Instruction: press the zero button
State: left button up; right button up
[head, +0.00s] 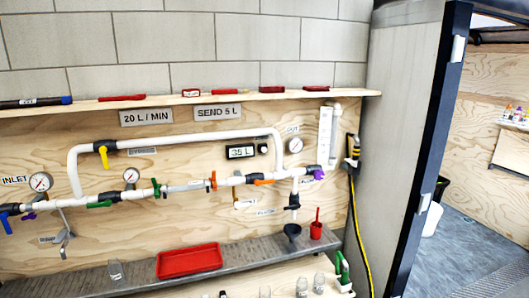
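A black digital meter (241,152) is mounted on the plywood wall panel and its display appears to read 3.5 L or 35 L. A small round dark button or knob (263,149) sits just right of the display. I cannot read a label on it, so I cannot tell for certain that it is the zero button. Neither of my grippers is in view, and nothing covers the meter.
White pipes (180,140) with coloured valves and gauges run across the panel. A red tray (189,261), a dark funnel (292,232) and a red cup (316,230) are on the grey shelf below. Several bottles stand in front. An open door (425,160) is at right.

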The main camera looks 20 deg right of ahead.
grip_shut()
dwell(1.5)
